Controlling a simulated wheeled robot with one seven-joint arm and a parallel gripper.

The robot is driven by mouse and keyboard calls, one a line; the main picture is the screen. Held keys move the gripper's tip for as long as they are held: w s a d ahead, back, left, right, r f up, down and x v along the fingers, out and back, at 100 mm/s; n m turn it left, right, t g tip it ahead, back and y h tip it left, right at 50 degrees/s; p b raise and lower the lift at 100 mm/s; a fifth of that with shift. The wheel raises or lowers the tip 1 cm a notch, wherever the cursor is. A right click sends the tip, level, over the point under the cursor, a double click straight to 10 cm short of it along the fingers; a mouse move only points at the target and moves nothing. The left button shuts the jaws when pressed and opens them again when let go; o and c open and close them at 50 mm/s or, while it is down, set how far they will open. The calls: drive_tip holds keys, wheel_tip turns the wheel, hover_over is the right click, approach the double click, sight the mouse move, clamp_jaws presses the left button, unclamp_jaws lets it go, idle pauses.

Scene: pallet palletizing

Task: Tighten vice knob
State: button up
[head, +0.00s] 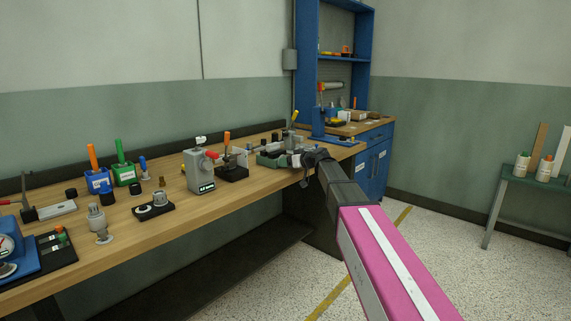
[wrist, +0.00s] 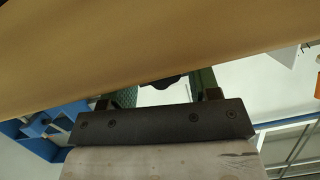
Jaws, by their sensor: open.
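My gripper (head: 308,158) is at the bench's front edge, at the end of my dark and pink arm. In the wrist view my gripper (wrist: 166,92) is open, with its two greenish fingers apart. A dark, lobed knob (wrist: 162,83) shows between the fingers, partly cut off by the wood above it. I cannot tell whether either finger touches it. In the head view a green and grey device, likely the vice (head: 270,160), sits on the bench just left of my gripper. My gripper hides part of that area, and the knob is not clear there.
The wooden bench (head: 215,205) holds a grey box (head: 199,171), a green holder (head: 124,174), a blue holder (head: 98,181) and other small fixtures. A blue cabinet (head: 371,165) stands behind my gripper. Open floor lies right of the bench, with a green side table (head: 530,180) beyond.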

drive_tip(key=shift+s+d, duration=0.8)
drive_tip(key=shift+d, duration=0.15)
drive_tip(key=shift+n+t+h, duration=0.5)
drive_tip(key=shift+n+t, duration=0.1)
drive_tip(key=shift+n, duration=0.6)
drive_tip(key=shift+a, duration=0.1)
drive_tip(key=shift+w+a, duration=0.75)
drive_tip(key=shift+a, duration=0.15)
